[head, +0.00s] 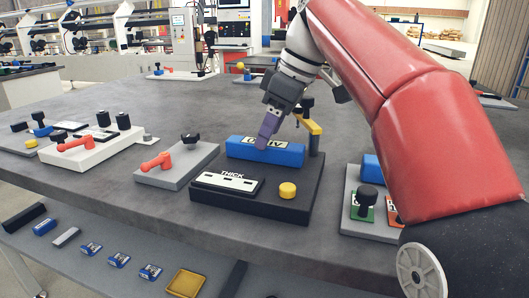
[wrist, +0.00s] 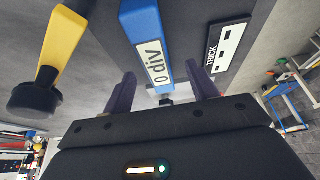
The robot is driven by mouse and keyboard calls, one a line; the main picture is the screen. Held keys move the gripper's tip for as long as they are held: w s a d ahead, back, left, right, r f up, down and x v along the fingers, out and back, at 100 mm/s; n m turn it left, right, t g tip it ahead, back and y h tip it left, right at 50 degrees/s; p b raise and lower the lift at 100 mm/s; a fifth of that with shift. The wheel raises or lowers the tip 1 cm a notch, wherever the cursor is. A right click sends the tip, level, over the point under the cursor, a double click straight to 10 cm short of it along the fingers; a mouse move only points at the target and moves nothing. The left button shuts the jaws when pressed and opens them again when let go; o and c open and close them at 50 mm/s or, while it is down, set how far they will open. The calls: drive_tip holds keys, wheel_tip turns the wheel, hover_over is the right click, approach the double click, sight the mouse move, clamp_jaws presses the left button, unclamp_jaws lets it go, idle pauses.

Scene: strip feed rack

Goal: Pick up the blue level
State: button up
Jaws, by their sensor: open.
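The blue level (head: 286,158) is a long blue block with a white "0 div" label on top. It lies along the back of a black base (head: 250,205) on the grey table. My gripper (head: 264,144) is over it, fingers pointing down, with one purple finger seen in front of the label in the head view. In the wrist view the blue level (wrist: 137,12) runs between the two spread fingers of my gripper (wrist: 161,75). The fingers are open. Whether they touch the level cannot be told.
A yellow arm with a black knob (head: 311,125) stands right behind the level. A "THICK" plate (head: 227,183) and a yellow button (head: 288,190) sit in front on the base. Grey plates with an orange lever (head: 157,163) and black knobs (head: 368,192) flank it.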

sight(265, 151)
drive_tip(key=x, duration=0.4)
drive_tip(key=shift+w+d+b, duration=0.1)
drive_tip(key=shift+w+b, duration=0.1)
drive_tip(key=shift+b, duration=0.15)
drive_tip(key=shift+r, duration=0.1)
drive_tip(key=c, duration=1.1)
clamp_jaws()
drive_tip(key=shift+r, duration=0.1)
